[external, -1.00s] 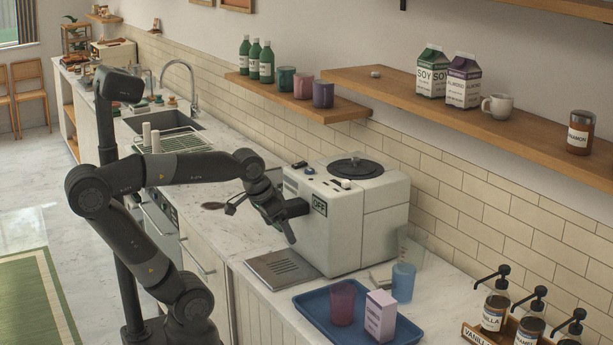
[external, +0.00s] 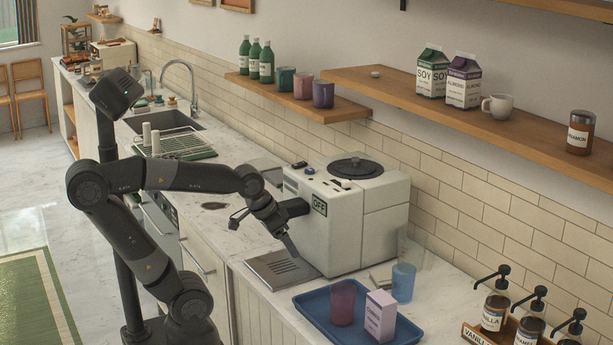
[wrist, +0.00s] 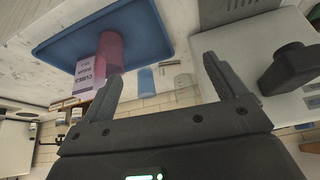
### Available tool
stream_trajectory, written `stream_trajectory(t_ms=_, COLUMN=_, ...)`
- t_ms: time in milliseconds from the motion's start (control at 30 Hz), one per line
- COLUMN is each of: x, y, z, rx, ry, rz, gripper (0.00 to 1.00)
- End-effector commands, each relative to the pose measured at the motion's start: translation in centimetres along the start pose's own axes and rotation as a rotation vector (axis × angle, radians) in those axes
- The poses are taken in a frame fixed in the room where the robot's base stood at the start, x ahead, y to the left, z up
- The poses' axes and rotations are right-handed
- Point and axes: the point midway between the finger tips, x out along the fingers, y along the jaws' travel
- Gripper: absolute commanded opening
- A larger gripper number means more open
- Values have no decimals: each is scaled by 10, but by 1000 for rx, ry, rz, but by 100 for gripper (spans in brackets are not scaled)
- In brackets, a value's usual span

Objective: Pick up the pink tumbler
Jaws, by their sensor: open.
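The pink tumbler (external: 342,303) is translucent and stands upright on the blue tray (external: 316,318) at the front of the counter. In the wrist view the tumbler (wrist: 112,46) is at upper left, upside down in the picture, beyond the left fingertip. My gripper (external: 265,231) is open and empty, in front of the coffee machine and over the counter near the drip grate, well apart from the tumbler. Its two spread fingers (wrist: 162,70) show in the wrist view with nothing between them.
A pink-purple carton (external: 380,316) stands close beside the tumbler on the tray. A blue cup (external: 403,282) stands behind the tray. The white coffee machine (external: 340,235) is right of my gripper. Syrup pump bottles (external: 495,312) stand at right.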

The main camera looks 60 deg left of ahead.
Motion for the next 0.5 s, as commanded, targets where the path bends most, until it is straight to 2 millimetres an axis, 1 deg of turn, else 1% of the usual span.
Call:
stream_trajectory(t_ms=33, x=8, y=15, z=-11, rx=41, ry=-13, rz=18, gripper=89)
stream_trajectory(t_ms=133, x=22, y=46, z=-30, rx=112, ry=-26, rz=52, gripper=89)
stream_trajectory(t_ms=200, x=32, y=67, z=-39, rx=157, ry=-35, rz=75, gripper=89)
stream_trajectory(t_ms=300, x=43, y=94, z=-49, rx=206, ry=-44, rz=102, gripper=89)
stream_trajectory(t_ms=400, x=50, y=112, z=-54, rx=238, ry=-49, rz=121, gripper=89)
stream_trajectory(t_ms=500, x=55, y=121, z=-55, rx=254, ry=-52, rz=130, gripper=89)
